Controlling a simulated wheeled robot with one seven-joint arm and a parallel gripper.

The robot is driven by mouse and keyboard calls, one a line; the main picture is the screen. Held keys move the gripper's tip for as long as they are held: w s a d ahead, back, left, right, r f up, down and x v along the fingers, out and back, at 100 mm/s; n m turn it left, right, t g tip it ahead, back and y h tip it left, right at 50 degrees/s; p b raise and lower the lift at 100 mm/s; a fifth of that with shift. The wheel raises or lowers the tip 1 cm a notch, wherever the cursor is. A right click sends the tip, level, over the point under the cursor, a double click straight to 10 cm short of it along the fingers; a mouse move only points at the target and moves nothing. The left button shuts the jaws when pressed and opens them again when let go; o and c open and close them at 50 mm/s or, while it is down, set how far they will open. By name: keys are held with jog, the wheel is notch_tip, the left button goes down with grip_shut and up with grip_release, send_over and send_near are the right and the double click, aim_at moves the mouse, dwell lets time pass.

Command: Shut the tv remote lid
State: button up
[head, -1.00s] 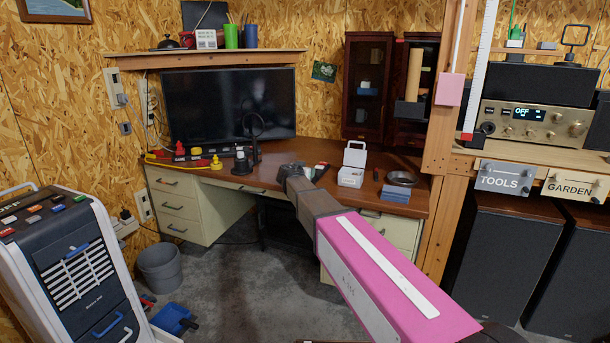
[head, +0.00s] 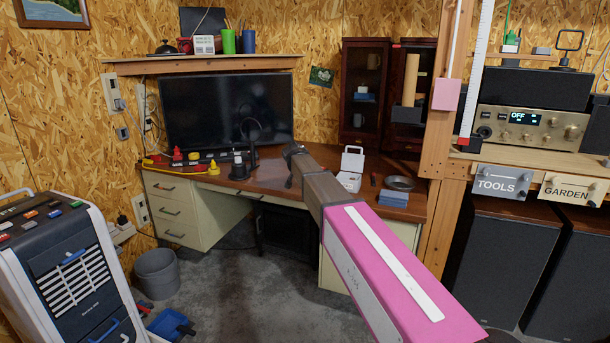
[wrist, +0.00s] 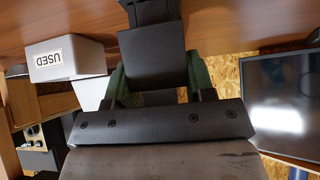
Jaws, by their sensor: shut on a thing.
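My gripper (wrist: 156,70) shows in the wrist view with its green fingers on either side of a black flat piece (wrist: 155,48), shut on it. A darker part extends from that piece toward the top edge. It could be the tv remote or its lid; I cannot tell which, nor whether the lid is open. In the head view my gripper (head: 291,152) is over the desk, left of the white box, and small. My arm covers the desk behind it, and I cannot make out the remote there.
The wooden desk (head: 265,187) carries a white box (head: 349,181) with its lid up, a dark ring-shaped dish (head: 399,183) and a black lamp (head: 252,140). A monitor (head: 225,110) stands at the back.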

dwell(0.3)
jog(key=o, duration=0.6)
jog(key=shift+c, duration=0.2)
jog(key=v, duration=1)
jog(key=shift+s+r, duration=0.25)
jog(key=shift+r, duration=0.1)
jog(key=shift+a, duration=0.1)
